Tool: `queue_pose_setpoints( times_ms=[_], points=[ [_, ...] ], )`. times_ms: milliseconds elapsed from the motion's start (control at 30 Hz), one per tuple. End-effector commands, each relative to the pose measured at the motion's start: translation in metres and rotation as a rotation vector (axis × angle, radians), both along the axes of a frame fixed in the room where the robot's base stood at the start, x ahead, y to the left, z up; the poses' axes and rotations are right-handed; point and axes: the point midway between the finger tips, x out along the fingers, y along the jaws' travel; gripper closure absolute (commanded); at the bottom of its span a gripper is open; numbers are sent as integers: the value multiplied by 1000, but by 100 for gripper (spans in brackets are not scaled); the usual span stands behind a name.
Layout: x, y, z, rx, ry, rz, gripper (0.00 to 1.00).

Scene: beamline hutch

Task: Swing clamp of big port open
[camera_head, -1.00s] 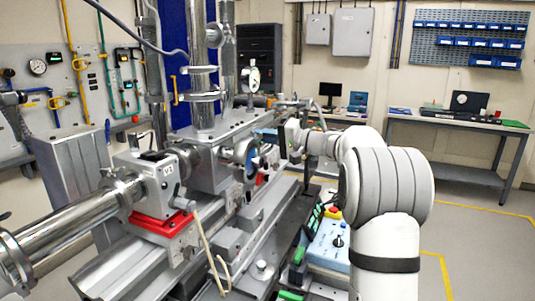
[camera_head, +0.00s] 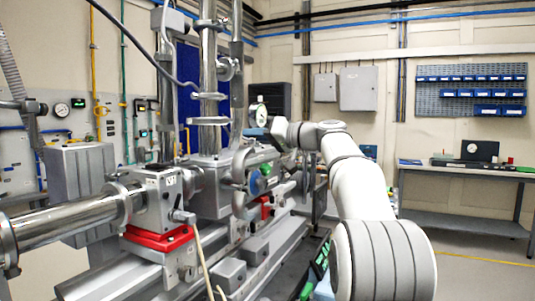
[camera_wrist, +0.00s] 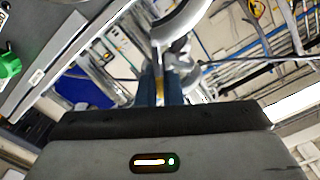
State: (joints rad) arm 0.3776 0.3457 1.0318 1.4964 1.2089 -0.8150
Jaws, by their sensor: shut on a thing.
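The big port seems to be the round blue-faced opening (camera_head: 257,185) on the right side of the chamber in the head view. A bright curved metal clamp part (camera_head: 239,168) stands beside its face; how far it is swung is unclear. My gripper is at the end of my arm, just above and right of the port, small and partly hidden there. In the wrist view my gripper (camera_wrist: 161,78) has its dark blue fingers close together on a small tan-gold piece (camera_wrist: 160,84), apparently part of the clamp. A curved metal ring part (camera_wrist: 178,22) shows just beyond the fingertips.
A steel beam pipe (camera_head: 65,222) and a valve block on a red base (camera_head: 158,239) stand left of the port. A thin pale cable (camera_head: 203,262) hangs in front. A side table (camera_head: 462,171) stands far right, with open floor before it.

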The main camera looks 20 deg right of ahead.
Motion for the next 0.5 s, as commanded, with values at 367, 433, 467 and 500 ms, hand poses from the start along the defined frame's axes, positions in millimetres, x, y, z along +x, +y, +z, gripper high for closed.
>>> queue_pose_setpoints(
  times_ms=[367,433,467,500],
  points=[
    [-7,7,6,-81,-86,-5,100],
    [-7,6,7,-86,-90,-7,100],
    [-7,6,7,-86,-92,-8,100],
    [-7,6,8,-88,-93,-9,100]
  ],
)
